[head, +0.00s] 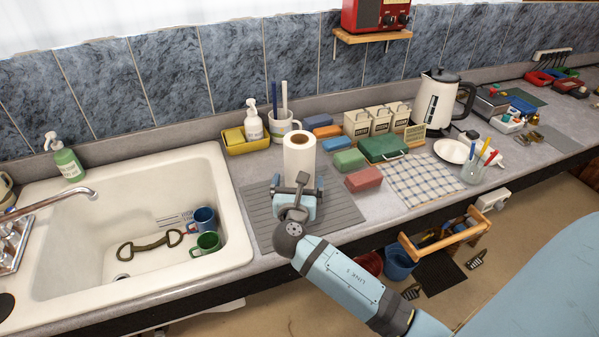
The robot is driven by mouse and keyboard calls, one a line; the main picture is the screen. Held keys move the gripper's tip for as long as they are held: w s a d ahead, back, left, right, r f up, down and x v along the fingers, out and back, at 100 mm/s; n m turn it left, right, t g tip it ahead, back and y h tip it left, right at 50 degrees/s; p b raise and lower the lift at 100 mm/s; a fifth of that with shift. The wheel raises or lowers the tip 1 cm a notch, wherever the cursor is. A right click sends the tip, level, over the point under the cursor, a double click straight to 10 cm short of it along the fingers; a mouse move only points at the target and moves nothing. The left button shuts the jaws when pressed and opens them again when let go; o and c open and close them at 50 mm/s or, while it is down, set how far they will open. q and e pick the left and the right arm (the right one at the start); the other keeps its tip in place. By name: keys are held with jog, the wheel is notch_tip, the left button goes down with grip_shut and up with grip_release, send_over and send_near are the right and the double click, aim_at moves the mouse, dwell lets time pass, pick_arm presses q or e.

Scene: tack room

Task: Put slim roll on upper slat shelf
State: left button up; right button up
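A white paper roll (299,152) with a brown core stands upright on the grey ribbed mat (339,209) right of the sink. My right gripper (299,186) is at the near side of the roll, low down, and covers its lower part. Whether its fingers are around the roll or only in front of it, and whether they touch it, I cannot tell. A small wooden wall shelf (346,38) at the top holds a red radio (376,14); I cannot make out slats on it. My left gripper is not in view.
The white sink (75,222) with mugs lies left. A mug with rods (283,124), a yellow caddy (236,145), coloured blocks (363,179), canisters (380,121) and a kettle (437,102) crowd the counter behind and right. A wooden tote (447,241) is below.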

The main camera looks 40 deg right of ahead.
jog(key=x, duration=0.4)
jog(key=shift+p, duration=0.35)
jog(key=shift+a, duration=0.1)
jog(key=c, duration=0.9)
jog(key=shift+c, duration=0.2)
